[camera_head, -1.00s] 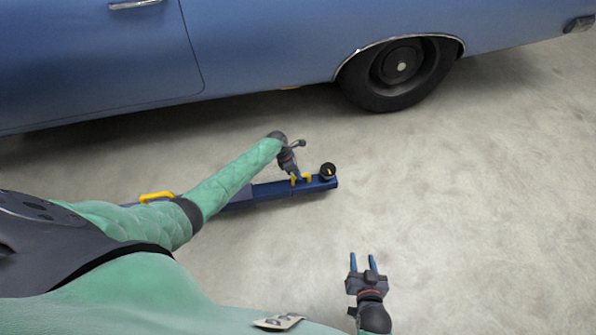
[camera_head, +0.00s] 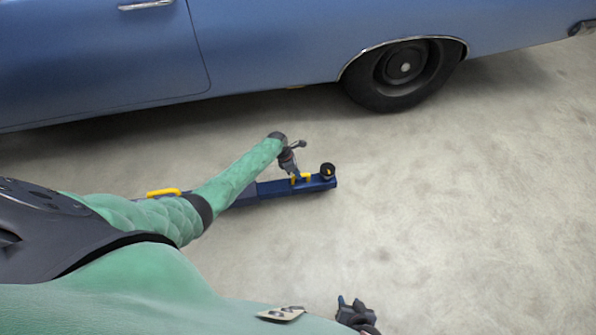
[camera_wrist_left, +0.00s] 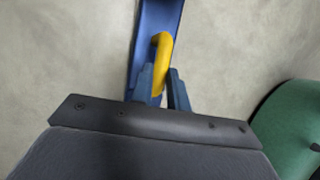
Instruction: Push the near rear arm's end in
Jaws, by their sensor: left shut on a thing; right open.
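The blue rear arm (camera_head: 272,189) lies low along the floor beside the car, with a round black pad (camera_head: 327,170) on its right end. A yellow handle (camera_head: 306,177) stands near that end. My left gripper (camera_head: 296,178) is shut on this yellow handle, which also shows between the blue fingers in the left wrist view (camera_wrist_left: 161,55). The fingers partly hide the handle. My right gripper (camera_head: 342,300) is low in the head view, near the bottom edge, partly cut off and away from the arm. It is open and empty.
A blue car (camera_head: 270,45) stands along the top, its rear wheel (camera_head: 402,72) behind and to the right of the arm's end. A second yellow handle (camera_head: 163,192) is further left on the blue piece. The concrete floor (camera_head: 480,200) is clear on the right.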

